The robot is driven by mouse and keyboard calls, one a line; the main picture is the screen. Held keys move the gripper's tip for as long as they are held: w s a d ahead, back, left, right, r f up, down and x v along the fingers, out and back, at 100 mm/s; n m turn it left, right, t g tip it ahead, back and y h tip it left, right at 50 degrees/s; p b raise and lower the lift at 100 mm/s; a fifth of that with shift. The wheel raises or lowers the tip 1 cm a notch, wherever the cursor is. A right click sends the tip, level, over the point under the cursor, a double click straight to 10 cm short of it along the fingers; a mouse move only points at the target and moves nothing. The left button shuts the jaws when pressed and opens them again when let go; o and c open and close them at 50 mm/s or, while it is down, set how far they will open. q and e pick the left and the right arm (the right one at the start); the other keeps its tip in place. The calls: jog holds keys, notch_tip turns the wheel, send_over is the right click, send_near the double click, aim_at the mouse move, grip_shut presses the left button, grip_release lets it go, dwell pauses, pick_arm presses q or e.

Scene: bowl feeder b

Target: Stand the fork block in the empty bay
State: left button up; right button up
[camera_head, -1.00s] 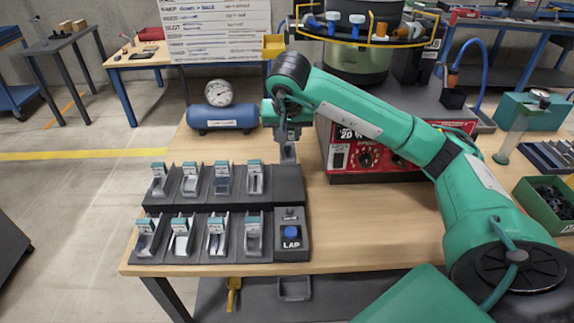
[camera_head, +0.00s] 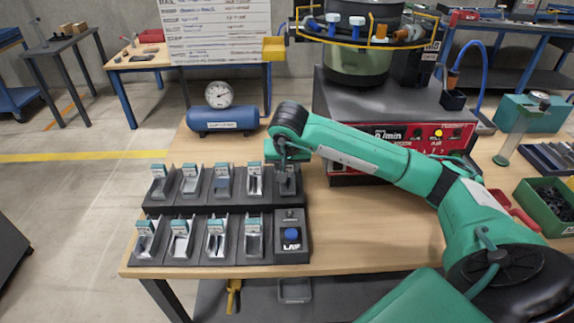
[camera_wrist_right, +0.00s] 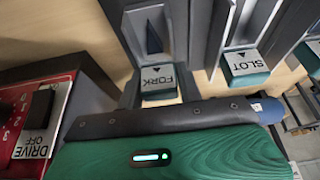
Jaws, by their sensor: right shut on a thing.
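The fork block (camera_wrist_right: 158,82), grey with a teal tab lettered FORK, shows in the right wrist view, close in front of my right gripper. In the head view my right gripper (camera_head: 286,166) points down over the right end bay of the back rack (camera_head: 296,203). It is shut on the fork block, a grey shape (camera_head: 287,186) partly hidden under the hand. The block is upright at the bay; I cannot tell whether it touches the bay floor. The neighbouring SLOT block (camera_wrist_right: 244,66) stands beside it. My left gripper is not in view.
Several similar tabbed blocks fill the other bays of both racks. A box with a blue button (camera_head: 291,235) ends the front rack (camera_head: 205,262). A blue tank with a gauge (camera_head: 222,119) and a red-fronted feeder base (camera_head: 349,170) stand behind.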

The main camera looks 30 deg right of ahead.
aim_at(288, 181)
jog(key=shift+f, duration=0.15)
jog(key=o, duration=1.1)
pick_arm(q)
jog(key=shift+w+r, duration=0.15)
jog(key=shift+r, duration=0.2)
pick_arm(e)
jog(key=shift+o, duration=0.2)
jog(key=shift+r, duration=0.2)
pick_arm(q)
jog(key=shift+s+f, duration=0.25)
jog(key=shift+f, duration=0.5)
pick_arm(e)
jog(key=v, duration=1.2)
